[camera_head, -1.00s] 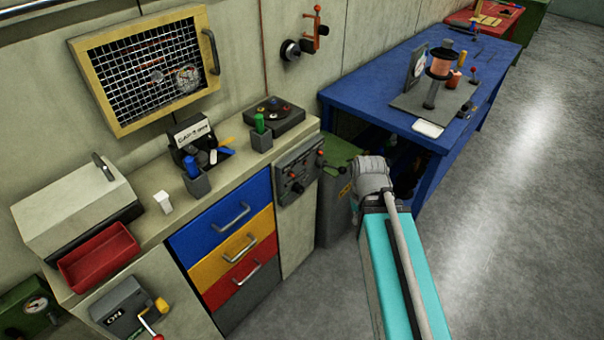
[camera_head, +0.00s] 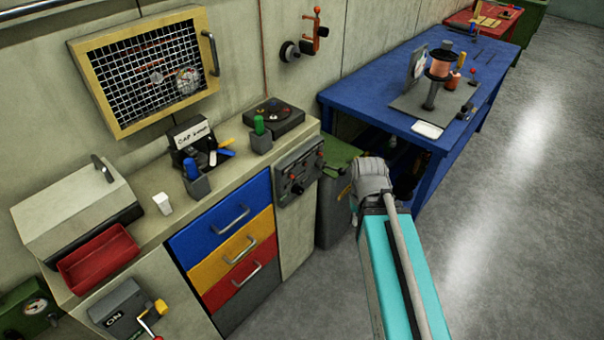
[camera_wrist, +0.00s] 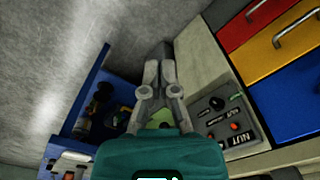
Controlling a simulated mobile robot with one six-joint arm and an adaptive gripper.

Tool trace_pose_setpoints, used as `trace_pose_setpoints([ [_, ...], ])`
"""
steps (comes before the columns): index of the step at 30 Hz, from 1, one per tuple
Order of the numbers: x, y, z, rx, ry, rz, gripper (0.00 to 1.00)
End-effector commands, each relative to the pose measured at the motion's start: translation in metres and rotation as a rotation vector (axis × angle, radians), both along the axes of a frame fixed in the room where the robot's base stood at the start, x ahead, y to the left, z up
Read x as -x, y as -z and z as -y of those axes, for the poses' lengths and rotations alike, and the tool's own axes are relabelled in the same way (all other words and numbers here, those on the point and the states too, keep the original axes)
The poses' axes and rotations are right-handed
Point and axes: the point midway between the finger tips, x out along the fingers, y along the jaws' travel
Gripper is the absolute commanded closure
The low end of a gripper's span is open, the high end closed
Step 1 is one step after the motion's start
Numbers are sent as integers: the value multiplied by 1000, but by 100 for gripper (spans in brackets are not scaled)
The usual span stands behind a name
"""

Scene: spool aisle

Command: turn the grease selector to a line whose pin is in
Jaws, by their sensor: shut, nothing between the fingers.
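A grey panel (camera_head: 299,168) with small red-tipped controls is on the right end of the cabinet front. It also shows in the wrist view (camera_wrist: 222,118), right of my gripper, with black, green and red parts and white labels. A flat black box with a round dial (camera_head: 274,116) lies on the counter. I cannot tell for certain which one is the grease selector, nor which pins are in. My gripper (camera_wrist: 160,56) is shut and empty, apart from the panel in the picture.
A blue bench (camera_head: 385,85) with a copper spool (camera_head: 441,66) stands at the right. A green-topped grey bin (camera_head: 335,205) stands between cabinet and bench. Coloured drawers (camera_head: 240,247) are left of the panel. The floor at right is clear.

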Motion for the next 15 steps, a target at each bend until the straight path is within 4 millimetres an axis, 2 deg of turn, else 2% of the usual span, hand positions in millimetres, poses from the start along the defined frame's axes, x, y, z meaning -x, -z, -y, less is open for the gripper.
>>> trace_pose_setpoints([
  [10,0,0,0,0,0,0,98],
  [15,-1,4,-1,-10,-3,4,67],
])
